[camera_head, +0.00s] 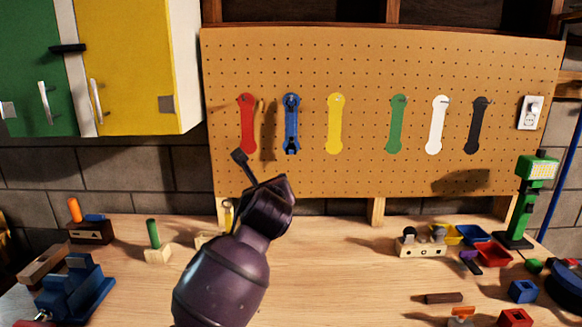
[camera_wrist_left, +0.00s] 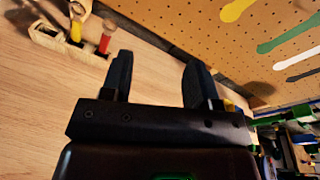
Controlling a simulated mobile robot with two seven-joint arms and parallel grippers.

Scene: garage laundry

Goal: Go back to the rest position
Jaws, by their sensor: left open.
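My left arm rises from the bottom of the head view, and its dark gripper (camera_head: 246,168) is raised in front of the lower left of the pegboard (camera_head: 365,175). In the left wrist view the two fingers of the gripper (camera_wrist_left: 160,75) stand well apart with nothing between them. The gripper is open and empty. A blue tool (camera_head: 291,130) hangs over the blue outline on the pegboard, apart from the gripper. My right gripper is not in view.
A wooden holder with yellow-handled and red-handled tools (camera_wrist_left: 70,40) stands on the bench, largely behind my arm in the head view. A blue vise (camera_head: 75,288) is at the left. Coloured bins (camera_head: 490,253) and a green-headed stand (camera_head: 525,200) are at the right. The bench centre is clear.

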